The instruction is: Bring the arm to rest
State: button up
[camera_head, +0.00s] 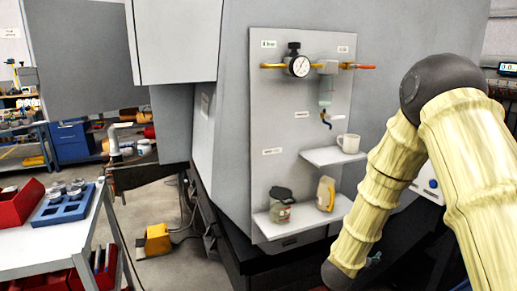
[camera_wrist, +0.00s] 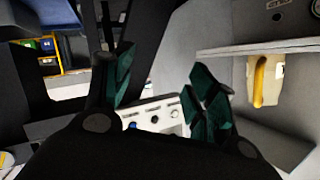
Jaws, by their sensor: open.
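My arm, in a pale ribbed cover with a dark elbow joint, fills the right of the head view, bent in front of the machine. My gripper (camera_wrist: 162,95) shows in the wrist view with its green-padded fingers spread apart and nothing between them. Behind the gap is a pale panel with knobs (camera_wrist: 155,114). In the head view the gripper is mostly hidden behind my forearm.
A grey panel (camera_head: 285,110) carries a gauge (camera_head: 299,66). Its shelves hold a white mug (camera_head: 349,143), a dark-lidded jar (camera_head: 281,208) and a yellow-handled jug (camera_head: 325,193), close left of my arm. A cart (camera_head: 62,241) with a blue tray (camera_head: 64,206) stands left. A yellow pedal (camera_head: 157,240) is on the floor.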

jog(key=s+a+f+n+g+y, duration=0.2)
jog(key=s+a+f+n+y, duration=0.15)
jog(key=s+f, duration=0.65)
jog(key=s+a+f+n+g+y, duration=0.2)
jog(key=s+a+f+n+y, duration=0.15)
jog(key=s+f, duration=0.75)
jog(key=s+a+f+n+g, duration=0.1)
jog(key=s+f+n+g, duration=0.1)
jog(key=s, duration=0.6)
jog(key=s+a+f+n+g+y, duration=0.1)
jog(key=s+f, duration=0.3)
jog(key=s, duration=0.4)
jog(key=s+a+f+n+g+y, duration=0.1)
jog(key=s+a+f+n+g, duration=0.1)
jog(key=s, duration=0.7)
notch_tip(320, 180, down, 2)
jog(key=shift+a+f+n+g, duration=0.1)
jog(key=shift+a+n+g, duration=0.1)
jog(key=shift+n+g, duration=0.35)
